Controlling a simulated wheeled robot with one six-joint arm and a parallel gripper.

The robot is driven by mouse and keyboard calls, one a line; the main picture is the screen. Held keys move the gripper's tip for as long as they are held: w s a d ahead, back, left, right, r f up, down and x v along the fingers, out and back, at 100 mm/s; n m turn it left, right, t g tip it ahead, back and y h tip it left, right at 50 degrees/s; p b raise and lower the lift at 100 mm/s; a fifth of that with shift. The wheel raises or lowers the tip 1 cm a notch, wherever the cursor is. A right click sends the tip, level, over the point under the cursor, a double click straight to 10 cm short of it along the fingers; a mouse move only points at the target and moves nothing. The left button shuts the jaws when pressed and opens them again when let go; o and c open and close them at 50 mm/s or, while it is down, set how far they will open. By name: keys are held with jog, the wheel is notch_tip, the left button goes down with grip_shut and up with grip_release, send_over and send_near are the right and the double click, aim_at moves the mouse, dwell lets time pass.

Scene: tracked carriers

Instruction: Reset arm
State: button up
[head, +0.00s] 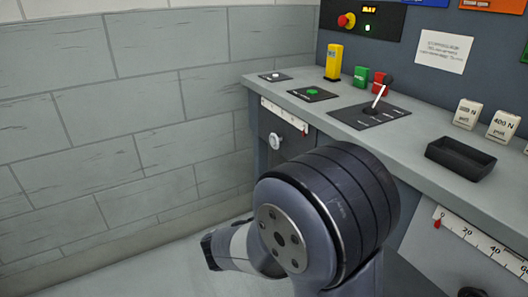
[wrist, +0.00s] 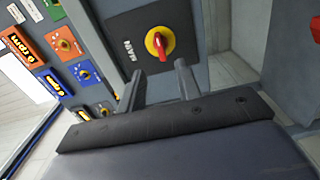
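My arm (head: 330,215) fills the lower middle of the head view, in front of the grey console (head: 425,140). In the head view I cannot make out my gripper's fingers. In the wrist view the two dark fingers of my gripper (wrist: 159,68) stand apart with nothing between them. Beyond the fingertips is a red and yellow rotary switch (wrist: 158,43) on a grey panel; whether the fingers touch that panel I cannot tell, but they are not around the switch.
The console top carries a lever (head: 380,92), a yellow block (head: 334,62), green (head: 361,76) and red blocks, a black tray (head: 460,155) and white weights (head: 467,113). A block wall (head: 120,130) stands at left. Knobs on coloured plates (wrist: 64,45) show in the wrist view.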

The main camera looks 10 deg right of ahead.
jog(key=b+x, duration=0.2)
jog(key=x, duration=0.8)
jog(key=p+v, duration=0.2)
jog(key=v, duration=0.8)
jog(key=w+d+n+p, duration=0.3)
jog(key=d+n+p, duration=0.6)
jog(key=p, duration=0.3)
jog(key=shift+w+d+r, duration=0.2)
jog(key=shift+w+r, duration=0.1)
dwell(0.9)
dwell(0.5)
